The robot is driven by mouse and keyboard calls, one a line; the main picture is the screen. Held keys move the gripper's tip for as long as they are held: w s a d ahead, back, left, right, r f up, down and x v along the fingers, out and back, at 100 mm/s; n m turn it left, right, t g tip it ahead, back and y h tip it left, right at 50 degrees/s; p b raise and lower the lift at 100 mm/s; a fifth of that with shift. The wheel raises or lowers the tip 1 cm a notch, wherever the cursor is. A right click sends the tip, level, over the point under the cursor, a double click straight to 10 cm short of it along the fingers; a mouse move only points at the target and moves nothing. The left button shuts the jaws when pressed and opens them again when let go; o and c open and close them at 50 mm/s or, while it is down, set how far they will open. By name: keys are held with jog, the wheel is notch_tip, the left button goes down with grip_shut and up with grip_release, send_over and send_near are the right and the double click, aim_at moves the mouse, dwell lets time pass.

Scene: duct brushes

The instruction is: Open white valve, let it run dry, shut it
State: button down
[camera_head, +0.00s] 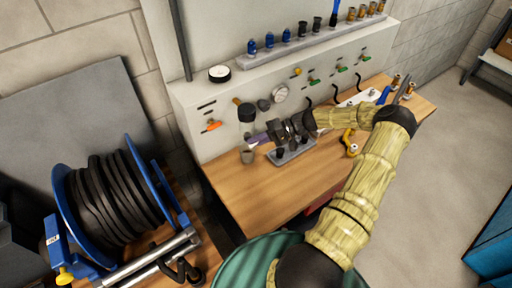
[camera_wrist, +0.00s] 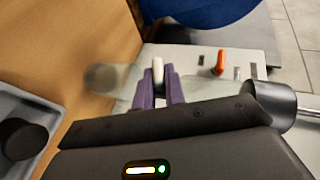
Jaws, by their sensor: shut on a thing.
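The white valve's handle (camera_wrist: 157,68) stands upright between the purple fingertips of my gripper (camera_wrist: 159,88) in the wrist view. The fingers are shut on it. In the head view my gripper (camera_head: 258,140) reaches left to the lower front of the grey panel (camera_head: 212,141); it hides the white valve there. A small cup (camera_head: 247,156) stands on the bench just below the fingers. It also shows, blurred and see-through, in the wrist view (camera_wrist: 103,77). I cannot see any flow or what the cup holds.
An orange-handled valve (camera_head: 212,125) is left of my gripper; several green-handled ones (camera_head: 313,81) are to the right. A grey tray (camera_head: 291,155) with black pieces lies under my wrist on the wooden bench (camera_head: 245,195). A blue hose reel (camera_head: 112,200) stands at left.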

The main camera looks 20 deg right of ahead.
jog(key=y+b, duration=0.1)
jog(key=f+y+b, duration=0.1)
jog(key=shift+d+m+b, duration=0.1)
jog(key=shift+m+b, duration=0.3)
jog(key=shift+r+m+t+y+b, duration=0.15)
jog(key=shift+m+t+y+b, duration=0.2)
jog(key=shift+y+b, duration=0.6)
jog(key=c, duration=1.5)
grip_release()
jog(key=shift+w, duration=0.1)
jog(key=shift+o, duration=0.2)
jog(key=shift+r, duration=0.15)
jog(key=shift+r, duration=0.1)
